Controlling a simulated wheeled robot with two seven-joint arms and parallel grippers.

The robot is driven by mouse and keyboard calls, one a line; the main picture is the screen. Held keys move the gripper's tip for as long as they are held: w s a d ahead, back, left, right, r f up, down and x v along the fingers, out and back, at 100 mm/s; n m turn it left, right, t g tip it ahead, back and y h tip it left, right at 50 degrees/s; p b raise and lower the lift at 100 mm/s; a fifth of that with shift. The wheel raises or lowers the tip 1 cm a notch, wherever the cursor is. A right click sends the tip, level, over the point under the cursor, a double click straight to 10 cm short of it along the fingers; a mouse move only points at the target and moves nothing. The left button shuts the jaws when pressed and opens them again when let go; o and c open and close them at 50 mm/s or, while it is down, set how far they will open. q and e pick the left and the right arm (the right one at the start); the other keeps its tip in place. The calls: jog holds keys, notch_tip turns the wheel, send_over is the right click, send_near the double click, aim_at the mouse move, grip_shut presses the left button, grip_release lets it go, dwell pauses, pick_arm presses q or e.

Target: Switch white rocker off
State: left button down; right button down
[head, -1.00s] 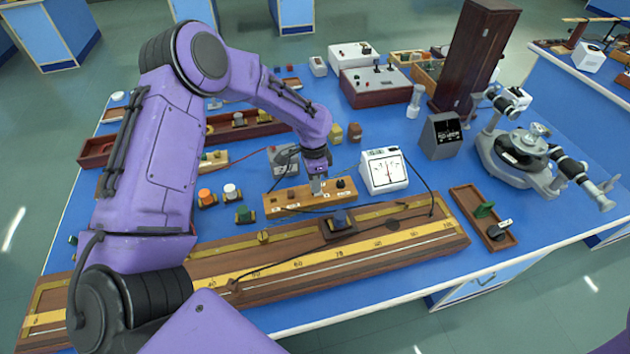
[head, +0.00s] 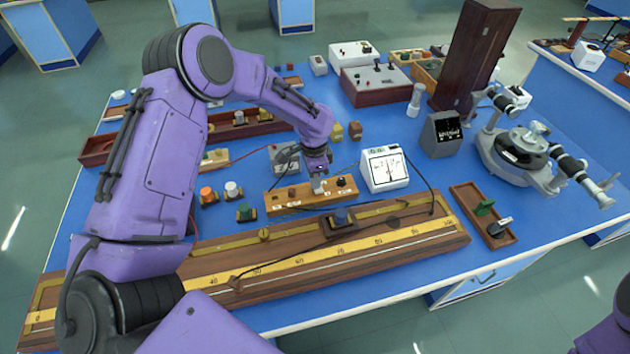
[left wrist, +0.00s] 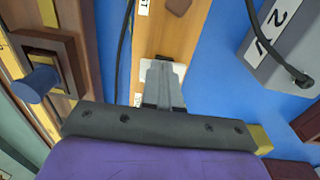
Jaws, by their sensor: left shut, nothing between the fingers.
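The white rocker is a small pale switch on the narrow wooden board (head: 283,207) in the middle of the bench. My left gripper (head: 318,188) points down at the board, with its fingers shut and empty. In the left wrist view the white rocker (left wrist: 177,72) shows partly beside and behind the grey fingertips (left wrist: 161,68), which cover much of it. The fingertips are at or very close to the rocker; I cannot tell whether they touch. Its tilt is hidden. My right gripper is out of view.
A white meter (head: 384,168) stands just right of the board, with a black cable beside it. A grey box (head: 284,158) stands behind. A long wooden scale bench (head: 400,254) with a slider lies in front. Small blocks stand left of the board.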

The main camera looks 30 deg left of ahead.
pick_arm(q)
jog(key=shift+w+a+f, duration=0.1)
jog(key=shift+w+a, duration=0.15)
jog(key=shift+s, duration=0.1)
jog(key=shift+r, duration=0.35)
jog(key=r+p, duration=0.1)
jog(key=p, duration=0.1)
jog(key=r+p, duration=0.1)
jog(key=r, duration=0.1)
jog(key=r+p, duration=0.2)
jog(key=shift+w+a+p, duration=0.25)
jog(key=shift+w+p, duration=0.05)
jog(key=shift+p, duration=0.05)
jog(key=b, duration=0.2)
jog(key=shift+w+a+r+b, duration=0.1)
jog(key=shift+w+r+b, duration=0.1)
jog(key=shift+r+b, duration=0.2)
notch_tip(320, 180, up, 8)
jog(key=b, duration=0.1)
jog(key=shift+w+a+f, duration=0.2)
jog(key=shift+a, duration=0.15)
